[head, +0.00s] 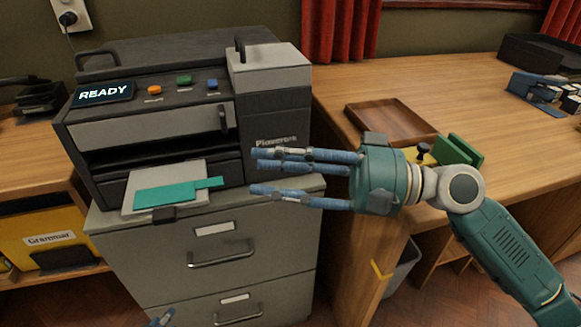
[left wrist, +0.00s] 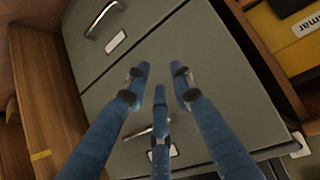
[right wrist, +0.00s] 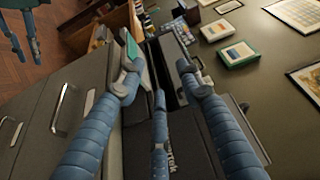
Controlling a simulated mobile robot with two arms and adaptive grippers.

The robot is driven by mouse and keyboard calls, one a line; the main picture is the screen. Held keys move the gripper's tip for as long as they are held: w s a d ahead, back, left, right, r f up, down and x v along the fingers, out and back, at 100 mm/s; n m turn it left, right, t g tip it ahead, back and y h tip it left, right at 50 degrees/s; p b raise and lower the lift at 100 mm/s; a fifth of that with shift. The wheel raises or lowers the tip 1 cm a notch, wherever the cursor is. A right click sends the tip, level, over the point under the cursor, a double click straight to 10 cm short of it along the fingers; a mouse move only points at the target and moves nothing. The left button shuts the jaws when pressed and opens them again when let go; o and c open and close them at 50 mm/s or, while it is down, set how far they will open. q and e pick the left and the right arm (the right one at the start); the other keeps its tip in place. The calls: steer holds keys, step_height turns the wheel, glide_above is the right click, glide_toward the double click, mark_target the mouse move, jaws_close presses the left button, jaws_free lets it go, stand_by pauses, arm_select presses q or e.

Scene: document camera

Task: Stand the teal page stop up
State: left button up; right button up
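The teal page stop (head: 178,193) lies flat on the light output tray (head: 140,208) at the front of the dark machine, its narrow tab toward the right. My right gripper (head: 258,172) is open and empty to the right of it, fingers spread and pointing left at the machine. In the right wrist view a teal patch (right wrist: 130,45), apparently the page stop, shows partly behind a fingertip. My left gripper (left wrist: 158,80) is open and empty in front of the cabinet drawers. In the head view only a bit of it (head: 162,318) shows at the bottom edge.
The machine (head: 270,130) with a lit READY display (head: 103,93) stands on a grey filing cabinet (head: 240,225). A wooden tray (head: 390,120) and a green block (head: 458,150) are on the right desk. A yellow box (head: 40,240) is at the left. A waste bin (head: 400,270) stands below right.

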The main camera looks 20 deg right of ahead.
arm_select(q)
steer(key=w+d+r+t+h+b, duration=0.1)
steer(key=w+d+r+t, duration=0.1)
steer(key=r, duration=0.4)
steer(key=shift+w+t, duration=0.8)
steer(key=shift+w, duration=0.55)
arm_select(e)
steer(key=shift+s+d+r, duration=0.15)
steer(key=shift+s+d, duration=0.1)
steer(key=shift+d, duration=0.4)
steer(key=shift+s+d+r, duration=0.15)
steer(key=shift+s+d, duration=0.05)
steer(key=shift+d, duration=0.4)
arm_select(q)
steer(key=shift+s+a+f+g, duration=0.2)
steer(key=shift+s+f+g, duration=0.3)
steer(key=shift+f, duration=0.4)
arm_select(e)
steer(key=v, duration=1.2)
arm_select(q)
steer(key=shift+s, duration=0.1)
arm_select(e)
steer(key=shift+c, duration=1.1)
